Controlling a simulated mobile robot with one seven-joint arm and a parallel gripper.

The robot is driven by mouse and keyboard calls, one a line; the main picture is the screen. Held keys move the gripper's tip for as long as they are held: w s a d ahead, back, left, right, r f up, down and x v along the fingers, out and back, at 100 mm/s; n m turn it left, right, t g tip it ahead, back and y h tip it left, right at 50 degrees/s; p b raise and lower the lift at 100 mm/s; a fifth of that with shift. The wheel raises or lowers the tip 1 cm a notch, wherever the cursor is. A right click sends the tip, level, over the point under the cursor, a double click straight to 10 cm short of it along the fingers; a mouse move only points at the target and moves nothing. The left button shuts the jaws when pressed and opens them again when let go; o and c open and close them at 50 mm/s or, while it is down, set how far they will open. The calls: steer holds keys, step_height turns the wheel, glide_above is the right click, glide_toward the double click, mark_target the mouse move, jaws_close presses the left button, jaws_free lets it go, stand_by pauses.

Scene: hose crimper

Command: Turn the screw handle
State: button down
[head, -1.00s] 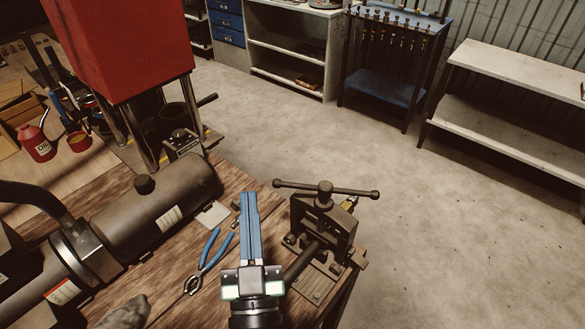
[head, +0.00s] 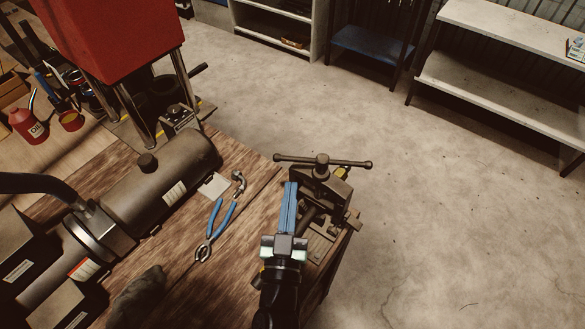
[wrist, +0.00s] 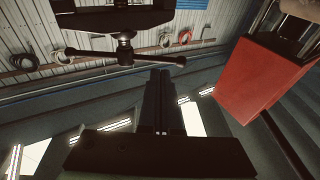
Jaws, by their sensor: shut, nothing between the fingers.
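The hose crimper (head: 325,188) is a dark metal clamp at the right corner of the wooden bench. Its screw handle (head: 345,163) is a T-bar with ball ends, lying crosswise on top of the screw. The handle also shows in the wrist view (wrist: 95,54), upper left of the fingers. My gripper (head: 291,184) has long blue fingers, shut and empty. It is just left of the screw, with the tips below the bar's left half in the picture. In the wrist view my gripper (wrist: 161,73) looks apart from the handle; the exact gap is unclear.
Blue-handled pliers (head: 214,228) and a small metal fitting (head: 239,183) lie on the bench (head: 165,262). The floor (head: 440,210) on the right is clear.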

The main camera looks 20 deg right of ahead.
mark_target(289, 160)
steer(key=shift+p+x, duration=0.45)
steer(key=shift+x, duration=1.75)
steer(key=shift+w, duration=0.15)
steer(key=shift+w+a+r, duration=0.15)
steer(key=shift+w+r, duration=0.1)
steer(key=shift+w, duration=0.55)
